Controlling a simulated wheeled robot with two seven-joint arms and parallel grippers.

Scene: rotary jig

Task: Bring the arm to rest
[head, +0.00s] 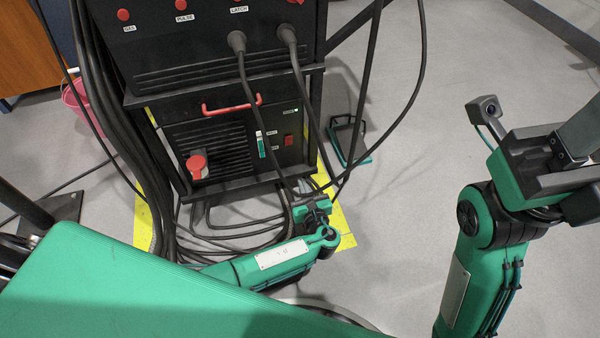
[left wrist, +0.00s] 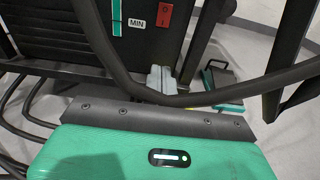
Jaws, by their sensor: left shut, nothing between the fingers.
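My left arm reaches in low at the middle of the head view. Its gripper (head: 316,203) is at the lower right front corner of the black cabinet (head: 215,70), close to hanging cables. In the left wrist view the pale fingertips (left wrist: 161,80) are together and hold nothing. The gripper's green housing (left wrist: 160,155) fills the bottom of that view. My right arm stands folded at the right of the head view. Its gripper (head: 575,165) runs off the right edge, so its fingertips are hidden.
Thick black cables (head: 250,110) loop from the cabinet front past my left gripper. A cable also crosses the left wrist view (left wrist: 130,75). A red handle (head: 231,105) and red knob (head: 197,165) stick out. A green-edged pedal (head: 350,140) lies on the floor. Floor between the arms is clear.

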